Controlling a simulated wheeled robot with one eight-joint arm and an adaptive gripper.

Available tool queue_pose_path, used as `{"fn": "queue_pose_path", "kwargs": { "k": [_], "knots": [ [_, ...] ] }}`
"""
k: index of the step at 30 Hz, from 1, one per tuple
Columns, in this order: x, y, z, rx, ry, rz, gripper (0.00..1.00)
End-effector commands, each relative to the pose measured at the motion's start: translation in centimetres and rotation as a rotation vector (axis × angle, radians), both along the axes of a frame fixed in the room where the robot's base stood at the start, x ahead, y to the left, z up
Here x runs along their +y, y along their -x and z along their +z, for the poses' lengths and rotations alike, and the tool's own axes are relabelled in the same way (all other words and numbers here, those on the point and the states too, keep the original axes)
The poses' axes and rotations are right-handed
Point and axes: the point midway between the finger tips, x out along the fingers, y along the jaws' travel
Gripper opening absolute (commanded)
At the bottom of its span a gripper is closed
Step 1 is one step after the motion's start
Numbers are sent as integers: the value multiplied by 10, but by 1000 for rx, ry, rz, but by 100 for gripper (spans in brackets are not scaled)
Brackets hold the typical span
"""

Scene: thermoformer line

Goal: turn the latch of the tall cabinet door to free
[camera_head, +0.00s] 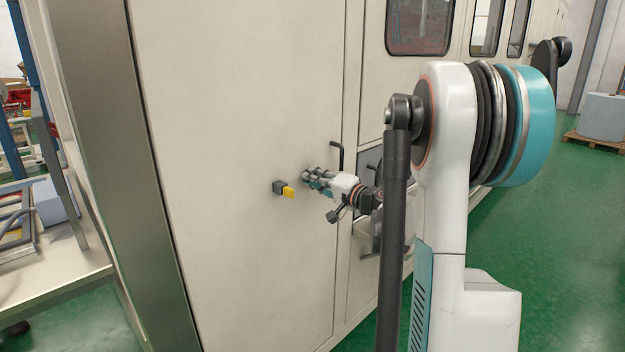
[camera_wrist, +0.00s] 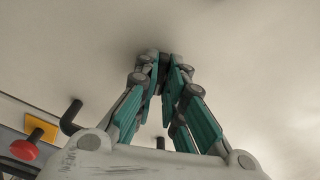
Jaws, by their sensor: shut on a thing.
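The tall cabinet door (camera_head: 230,110) is a large cream panel, and it looks closed in the head view. My gripper (camera_head: 306,175) is at the door face, pointing into it from the right. In the wrist view my gripper (camera_wrist: 160,62) has its teal fingers drawn together at the door surface. They are shut on a small dark part there, which appears to be the latch. The fingers hide most of it, so its turn angle cannot be told.
A black bent handle (camera_head: 338,157) is to the right and also shows in the wrist view (camera_wrist: 70,118). A red knob (camera_wrist: 24,149) is near a yellow plate (camera_wrist: 40,127). Green floor is open at right.

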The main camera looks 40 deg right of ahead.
Motion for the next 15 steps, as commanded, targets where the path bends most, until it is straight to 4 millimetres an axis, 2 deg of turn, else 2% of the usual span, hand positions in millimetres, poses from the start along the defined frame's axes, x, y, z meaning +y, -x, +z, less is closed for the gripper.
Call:
{"fn": "queue_pose_path", "kwargs": {
  "k": [8,15],
  "knots": [
    [0,0,0,17,-213,0,0],
    [0,0,0,18,-235,0,0]
  ]
}}
